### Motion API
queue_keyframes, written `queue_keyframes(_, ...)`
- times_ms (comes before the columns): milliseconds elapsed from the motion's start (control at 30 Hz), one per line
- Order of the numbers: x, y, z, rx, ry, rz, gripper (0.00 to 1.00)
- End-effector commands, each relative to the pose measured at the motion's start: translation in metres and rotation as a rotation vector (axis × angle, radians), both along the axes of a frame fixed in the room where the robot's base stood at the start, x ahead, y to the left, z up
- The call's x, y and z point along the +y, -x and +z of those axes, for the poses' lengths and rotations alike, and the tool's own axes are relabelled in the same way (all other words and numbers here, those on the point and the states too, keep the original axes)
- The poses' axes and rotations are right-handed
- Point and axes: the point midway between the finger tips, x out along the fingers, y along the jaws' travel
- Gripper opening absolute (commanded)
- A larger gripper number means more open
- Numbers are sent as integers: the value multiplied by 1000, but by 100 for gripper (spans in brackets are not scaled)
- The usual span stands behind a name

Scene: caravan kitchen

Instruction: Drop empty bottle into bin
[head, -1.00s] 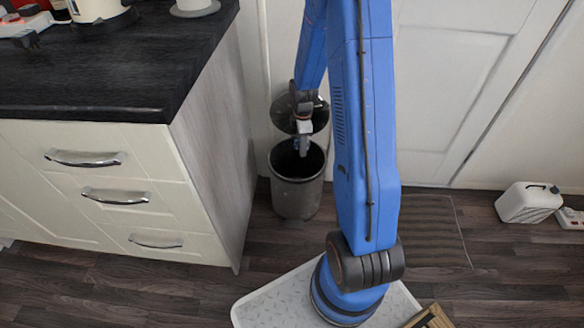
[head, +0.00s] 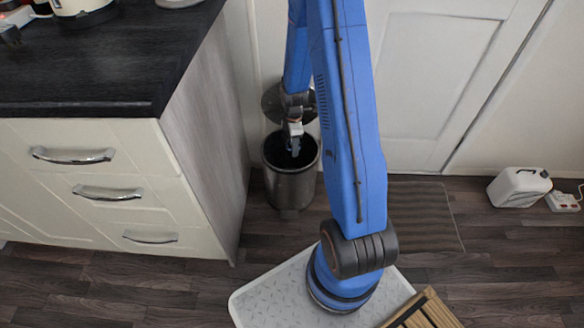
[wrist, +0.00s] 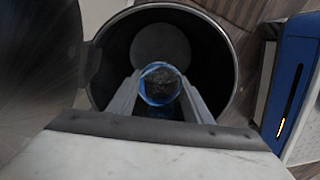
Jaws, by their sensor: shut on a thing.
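The bin (head: 290,185) is a dark grey cylinder standing on the floor beside the cabinet, with its round lid raised at the back. Its open mouth also shows in the wrist view (wrist: 221,55), with the inside dark and a paler round bottom. My gripper (head: 294,146) points down at the bin's mouth. In the wrist view, its two grey fingers are shut on the bottle (wrist: 160,84), seen end-on as a clear round shape with a blue edge. The bottle is over the bin's opening; how deep it sits is hard to tell.
The drawer cabinet (head: 95,195) with a black worktop (head: 85,60) stands close left of the bin. A white door (head: 430,80) is behind. A white canister (head: 518,187) and a power strip (head: 563,200) lie on the floor at right.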

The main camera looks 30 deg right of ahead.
Motion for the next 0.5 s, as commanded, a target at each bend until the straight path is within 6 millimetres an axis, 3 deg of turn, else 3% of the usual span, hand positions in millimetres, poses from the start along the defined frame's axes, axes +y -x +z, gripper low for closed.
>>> queue_keyframes(67,0,0,0,0,0,0,25)
queue_keyframes(100,0,0,0,0,0,0,48)
queue_keyframes(200,0,0,0,0,0,0,67)
queue_keyframes(500,0,0,1,-1,0,0,67)
